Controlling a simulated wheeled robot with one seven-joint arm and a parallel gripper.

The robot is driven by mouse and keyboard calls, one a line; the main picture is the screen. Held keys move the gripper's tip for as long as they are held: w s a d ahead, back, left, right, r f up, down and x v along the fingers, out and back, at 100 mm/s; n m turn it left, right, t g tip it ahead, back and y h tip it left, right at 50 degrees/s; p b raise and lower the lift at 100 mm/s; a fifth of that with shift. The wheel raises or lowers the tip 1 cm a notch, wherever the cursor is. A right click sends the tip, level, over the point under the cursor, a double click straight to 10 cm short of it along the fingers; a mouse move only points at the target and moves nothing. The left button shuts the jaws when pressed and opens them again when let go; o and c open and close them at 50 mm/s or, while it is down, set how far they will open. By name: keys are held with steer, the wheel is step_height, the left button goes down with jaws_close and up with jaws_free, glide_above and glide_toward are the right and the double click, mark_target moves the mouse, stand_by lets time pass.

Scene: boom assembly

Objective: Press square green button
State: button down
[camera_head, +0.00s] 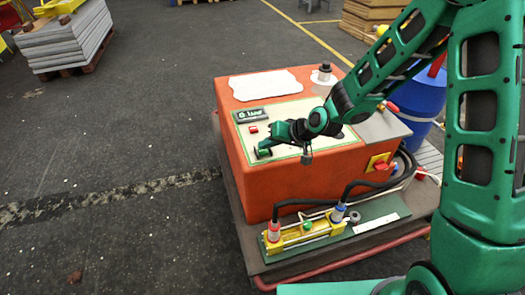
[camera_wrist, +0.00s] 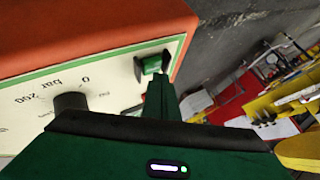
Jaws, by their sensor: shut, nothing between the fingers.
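The square green button (camera_wrist: 151,65) sits in a dark frame at the corner of the white control panel in the wrist view. My gripper (camera_wrist: 158,80) is shut and empty, its narrow green fingertips right at the button and overlapping its lower edge in the picture. I cannot tell whether they touch it. In the head view my gripper (camera_head: 266,152) is over the left front part of the panel (camera_head: 290,112) on top of the orange machine (camera_head: 245,184), and largely hides the button there.
A red button (camera_head: 253,129) and a small display (camera_head: 251,114) are behind my gripper on the panel. A black knob (camera_wrist: 71,103) is beside the button in the wrist view. A white sheet (camera_head: 264,85) lies on the machine. Hoses run along its right front.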

mark_target(266, 152)
steer(key=shift+f, duration=0.55)
stand_by(0.9)
steer(key=shift+r, duration=0.95)
steer(key=shift+r, duration=0.1)
steer(key=shift+r, duration=2.4)
